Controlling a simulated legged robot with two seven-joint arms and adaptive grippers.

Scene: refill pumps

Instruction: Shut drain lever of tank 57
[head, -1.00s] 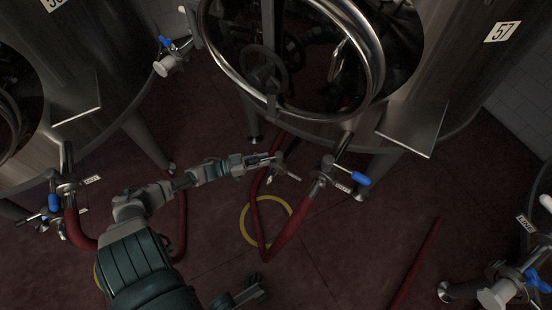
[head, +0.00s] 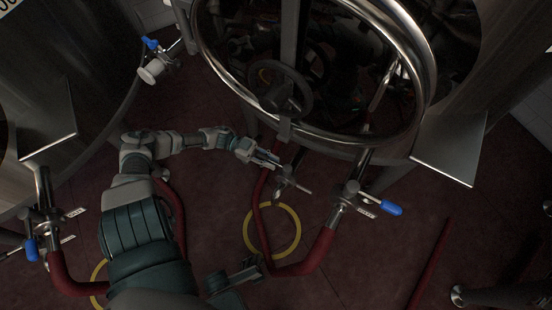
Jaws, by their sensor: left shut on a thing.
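The metal tank that bears the 57 plate in the earlier picture fills the top and right, with its big round steel manway ring (head: 418,100) in front. Below the ring is a small steel valve (head: 287,181) on a red hose. My left gripper (head: 266,157) reaches it from the left and is shut on its lever, which the fingers mostly hide. To its right, a second valve (head: 349,193) of this tank has a blue-tipped lever (head: 392,208) pointing right and slightly down.
A red hose (head: 262,220) loops over a yellow floor ring (head: 296,222) between the two valves. A steel shelf plate (head: 450,147) juts out at right. Another tank with a blue-handled valve (head: 32,249) stands at left.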

